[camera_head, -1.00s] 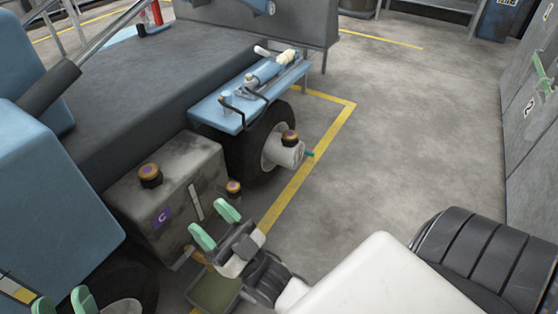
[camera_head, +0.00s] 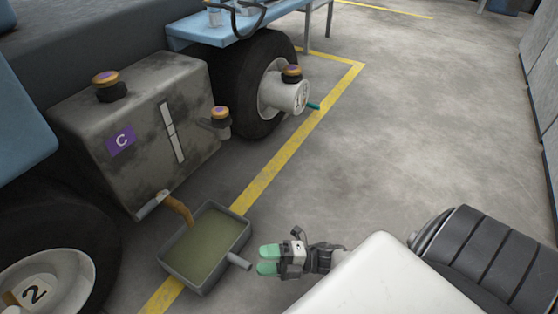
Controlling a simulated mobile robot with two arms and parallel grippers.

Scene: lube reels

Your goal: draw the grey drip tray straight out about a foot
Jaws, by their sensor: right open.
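The grey drip tray (camera_head: 221,270) sits on the floor in the head view, below the grimy tank marked C, and holds greenish liquid. A short grey handle (camera_head: 239,261) sticks out from its right side. My right gripper (camera_head: 267,261) is low, just right of the handle, its green fingertips pointing left towards it. It is open and empty, with a small gap to the handle in the picture; the exact depth is hard to tell. My left gripper is not in view.
The tank (camera_head: 150,115) with a brown spout (camera_head: 178,207) stands over the tray's far edge. A wheel (camera_head: 45,270) is at left, another (camera_head: 262,85) behind. A yellow floor line (camera_head: 265,177) runs past the tray. Open floor (camera_head: 400,150) lies to the right.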

